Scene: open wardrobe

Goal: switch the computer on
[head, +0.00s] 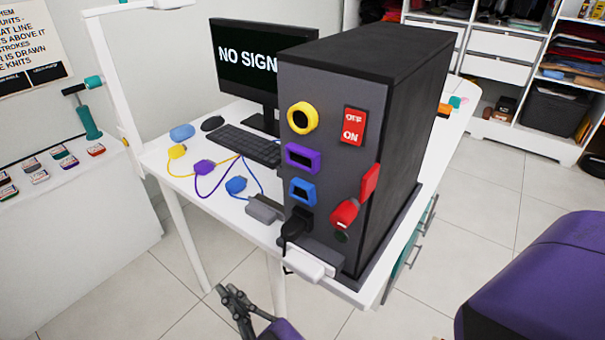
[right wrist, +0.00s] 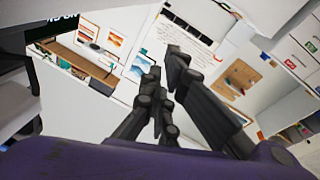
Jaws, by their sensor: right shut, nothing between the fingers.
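The computer (head: 335,80) is a dark tower standing on the white desk. Its front has a red switch (head: 353,126) marked OFF above ON; I cannot tell which side is pressed. Below it are a red plug-like part (head: 345,213) and a dark green round spot. At left are a yellow round port (head: 303,117), a purple port (head: 302,158), a blue port (head: 302,191) and a black plug (head: 296,225). The monitor (head: 238,52) reads "NO SIGN", partly hidden. My right gripper (head: 230,294) is shut, empty, below the desk's front edge; its fingers show in the right wrist view (right wrist: 165,64).
Loose yellow (head: 177,151), purple (head: 203,167) and blue (head: 236,186) plugs with cables lie on the desk beside the keyboard (head: 238,144). A white side table (head: 75,200) stands at left, a wardrobe (head: 500,110) at back right.

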